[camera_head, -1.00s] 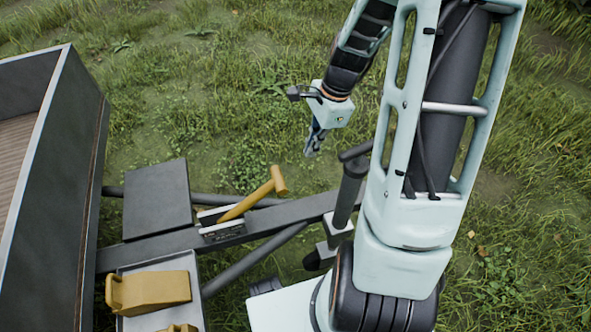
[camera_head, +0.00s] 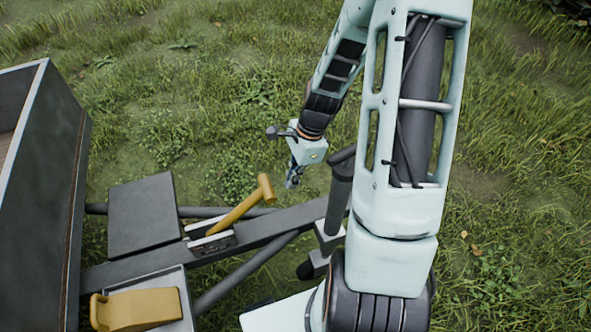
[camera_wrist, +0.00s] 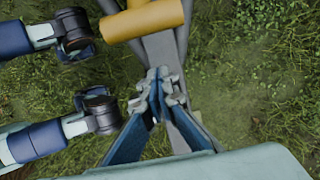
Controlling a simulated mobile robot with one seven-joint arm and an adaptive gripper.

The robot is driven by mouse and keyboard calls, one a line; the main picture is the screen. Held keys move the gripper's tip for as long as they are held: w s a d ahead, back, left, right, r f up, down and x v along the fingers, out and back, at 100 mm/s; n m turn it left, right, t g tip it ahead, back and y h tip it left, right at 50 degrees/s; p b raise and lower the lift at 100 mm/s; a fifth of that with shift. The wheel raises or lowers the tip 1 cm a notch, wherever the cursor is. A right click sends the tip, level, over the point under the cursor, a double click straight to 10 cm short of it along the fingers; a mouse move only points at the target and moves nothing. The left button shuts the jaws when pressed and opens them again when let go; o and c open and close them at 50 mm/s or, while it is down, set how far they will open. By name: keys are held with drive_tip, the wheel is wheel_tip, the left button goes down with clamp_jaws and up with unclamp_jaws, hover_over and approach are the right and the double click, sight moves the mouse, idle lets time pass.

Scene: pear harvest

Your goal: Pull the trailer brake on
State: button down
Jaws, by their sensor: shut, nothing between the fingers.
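The trailer brake is a yellow lever with a crosswise grip (camera_head: 265,188), rising at a slant from its bracket (camera_head: 211,243) on the trailer's drawbar (camera_head: 282,219). In the wrist view the yellow grip (camera_wrist: 146,18) lies across the top, beyond the fingertips. My gripper (camera_head: 292,182) is shut and empty. In the head view it hangs just right of the lever's grip, apart from it. In the wrist view the closed fingertips (camera_wrist: 158,88) show over the grey drawbar, below the grip in the picture.
The trailer box (camera_head: 62,170) stands at the left. A dark flat box (camera_head: 143,215) and a tray with a yellow chock-like piece (camera_head: 140,308) flank the drawbar. A dark upright post (camera_head: 339,190) rises right of my gripper. Grass lies open behind.

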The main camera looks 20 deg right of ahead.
drive_tip(key=shift+a+r, duration=0.2)
drive_tip(key=shift+a, duration=0.75)
drive_tip(key=shift+a+r, duration=0.2)
drive_tip(key=shift+a, duration=0.75)
drive_tip(key=shift+r, duration=0.1)
